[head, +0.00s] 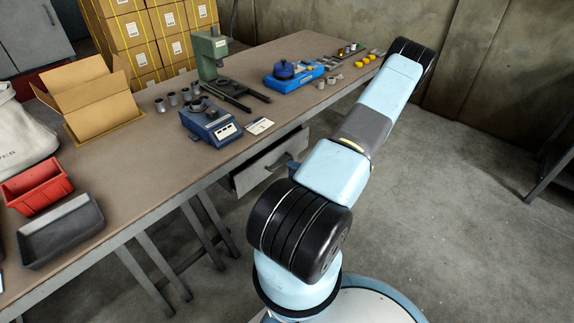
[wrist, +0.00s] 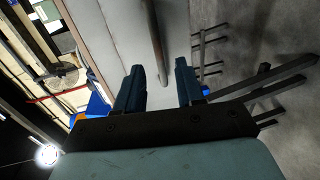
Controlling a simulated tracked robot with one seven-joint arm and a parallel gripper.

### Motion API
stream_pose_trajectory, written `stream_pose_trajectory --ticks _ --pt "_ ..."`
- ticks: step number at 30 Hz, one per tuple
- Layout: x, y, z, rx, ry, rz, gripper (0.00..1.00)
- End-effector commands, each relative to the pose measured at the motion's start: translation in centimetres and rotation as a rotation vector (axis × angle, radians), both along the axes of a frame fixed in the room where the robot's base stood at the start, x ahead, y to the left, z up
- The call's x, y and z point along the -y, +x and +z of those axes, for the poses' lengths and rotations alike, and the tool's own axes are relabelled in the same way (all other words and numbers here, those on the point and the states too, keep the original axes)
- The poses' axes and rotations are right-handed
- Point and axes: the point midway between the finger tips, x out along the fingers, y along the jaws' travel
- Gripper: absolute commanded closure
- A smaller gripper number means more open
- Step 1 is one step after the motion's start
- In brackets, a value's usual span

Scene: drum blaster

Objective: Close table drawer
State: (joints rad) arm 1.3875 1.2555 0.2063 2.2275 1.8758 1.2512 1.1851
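The table drawer (head: 262,168) is pulled partly open under the front edge of the workbench (head: 150,180) in the head view. Its front faces the floor side and carries a handle. In the wrist view a pale grey panel with a long bar handle lies ahead of my gripper (wrist: 159,70); it looks like the drawer front (wrist: 105,25). My gripper's two dark blue fingers are apart with nothing visibly held between them. The handle's lower end appears between the fingertips, but I cannot tell whether they touch it.
The benchtop bears a blue device (head: 210,122), a green press (head: 212,55), an open cardboard box (head: 95,100), a red bin (head: 37,187) and a grey tray (head: 60,230). Bench legs stand below.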

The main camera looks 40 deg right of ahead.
Motion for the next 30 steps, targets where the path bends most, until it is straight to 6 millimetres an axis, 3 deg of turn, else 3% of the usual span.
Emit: stream_pose_trajectory --ticks 3,9,22,30 --pt "-0.2 2.0 -0.4 0.002 0.0 0.002 0.62" --pt "-0.4 4.2 -0.8 0.001 0.0 0.002 0.62" --pt "-0.4 5.1 -1.0 0.001 -0.001 0.0 0.62" --pt "-0.4 5.1 -1.0 0.001 -0.001 0.0 0.86"
